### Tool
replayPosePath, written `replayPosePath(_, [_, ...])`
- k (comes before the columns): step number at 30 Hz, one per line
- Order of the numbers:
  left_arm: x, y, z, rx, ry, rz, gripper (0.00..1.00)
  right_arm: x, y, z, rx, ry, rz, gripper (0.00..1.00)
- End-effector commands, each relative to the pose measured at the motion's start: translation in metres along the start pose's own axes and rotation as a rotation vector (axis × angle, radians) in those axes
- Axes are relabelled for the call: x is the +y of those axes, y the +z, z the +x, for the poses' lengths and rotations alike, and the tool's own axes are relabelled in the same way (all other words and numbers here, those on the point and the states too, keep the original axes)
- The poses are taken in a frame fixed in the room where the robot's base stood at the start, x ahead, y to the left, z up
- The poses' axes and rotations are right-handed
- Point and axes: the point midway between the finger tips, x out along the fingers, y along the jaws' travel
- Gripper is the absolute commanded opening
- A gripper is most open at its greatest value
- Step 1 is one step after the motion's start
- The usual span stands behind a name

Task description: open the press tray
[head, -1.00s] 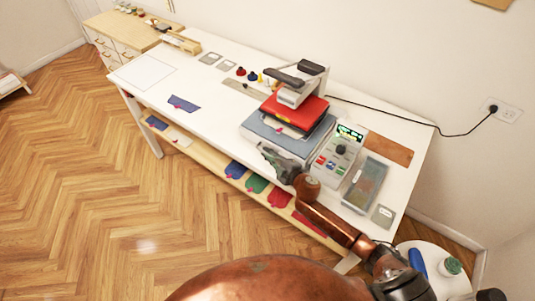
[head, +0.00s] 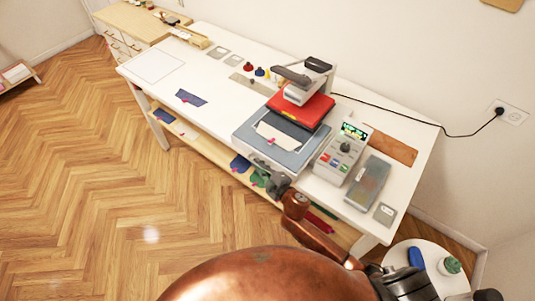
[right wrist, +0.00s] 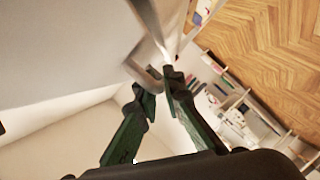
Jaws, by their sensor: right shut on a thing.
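The heat press (head: 300,108) stands on the white table, with a red upper plate and a dark lever on top. Its grey-blue tray (head: 303,157) sticks out in front of the red plate. A pale piece with a dark patch and a small pink mark lies on the tray. My right gripper (head: 274,186) is at the tray's front edge. In the right wrist view, its green fingers (right wrist: 160,84) are shut on the metal tray handle (right wrist: 150,55). The handle is hidden in the head view. My left gripper is not in view.
A control box (head: 341,150) with a lit display stands right of the tray, beside a grey flat box (head: 369,183). The shelf below the tabletop holds coloured cloths. Open floor lies at the left. A round white side table (head: 428,252) stands at the lower right.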

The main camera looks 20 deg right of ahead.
Motion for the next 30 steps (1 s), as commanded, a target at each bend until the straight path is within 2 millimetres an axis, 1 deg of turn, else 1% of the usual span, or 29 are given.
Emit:
replayPosePath(1, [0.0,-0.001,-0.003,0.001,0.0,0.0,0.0,-0.009,-0.012,-0.005,0.002,-0.002,0.006,0.0])
replayPosePath(6, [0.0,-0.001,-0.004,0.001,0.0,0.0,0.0,-0.031,-0.041,-0.016,0.002,-0.002,0.006,0.0])
replayPosePath(12, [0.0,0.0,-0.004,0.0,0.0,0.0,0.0,-0.05,-0.065,-0.026,0.0,-0.001,0.003,0.0])
replayPosePath(19, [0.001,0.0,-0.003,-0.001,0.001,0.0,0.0,-0.06,-0.08,-0.032,0.0,-0.001,0.0,0.0])
replayPosePath(30, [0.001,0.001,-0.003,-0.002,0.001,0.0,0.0,-0.062,-0.082,-0.033,0.0,-0.001,-0.001,0.0])
